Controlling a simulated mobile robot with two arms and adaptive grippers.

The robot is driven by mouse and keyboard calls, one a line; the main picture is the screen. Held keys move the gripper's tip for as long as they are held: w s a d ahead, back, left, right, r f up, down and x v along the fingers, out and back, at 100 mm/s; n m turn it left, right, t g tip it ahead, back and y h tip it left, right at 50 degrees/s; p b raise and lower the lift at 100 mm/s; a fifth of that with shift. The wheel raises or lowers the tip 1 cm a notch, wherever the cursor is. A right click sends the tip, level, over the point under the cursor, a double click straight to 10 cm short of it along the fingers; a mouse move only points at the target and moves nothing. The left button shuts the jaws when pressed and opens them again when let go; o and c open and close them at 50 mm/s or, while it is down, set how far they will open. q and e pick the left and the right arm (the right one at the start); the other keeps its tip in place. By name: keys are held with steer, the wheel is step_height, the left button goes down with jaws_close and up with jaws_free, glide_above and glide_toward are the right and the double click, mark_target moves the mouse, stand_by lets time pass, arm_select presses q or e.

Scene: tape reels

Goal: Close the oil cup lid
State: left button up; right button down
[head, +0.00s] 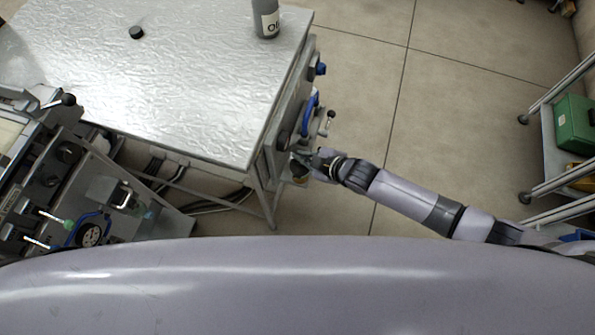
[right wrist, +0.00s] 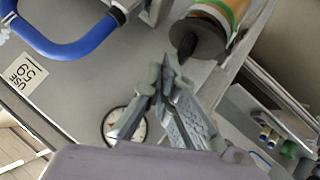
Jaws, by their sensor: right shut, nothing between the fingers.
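In the right wrist view a short cylinder with an orange and green band (right wrist: 222,12) and a dark grey end face sits on the grey panel at the top; it looks like the oil cup. I cannot clearly tell its lid or how far it is open. My right gripper (right wrist: 168,62) is shut and empty, its fingertips just below and left of the cylinder, with no clear contact seen. In the head view my right gripper (head: 304,160) is at the side panel of the metal table, beside a small dark and yellowish part (head: 299,171). My left gripper is out of view.
A blue handle (right wrist: 68,45) and a round gauge (right wrist: 112,125) are on the panel near my right gripper. The metal table (head: 170,85) holds a grey oil bottle (head: 265,20) and a black cap (head: 136,33). Open floor (head: 450,130) lies right of the table; a green case (head: 575,125) is on a rack.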

steer(key=shift+w+d+f, duration=0.2)
steer(key=shift+w+f, duration=0.2)
steer(key=shift+w, duration=0.2)
stand_by(1.4)
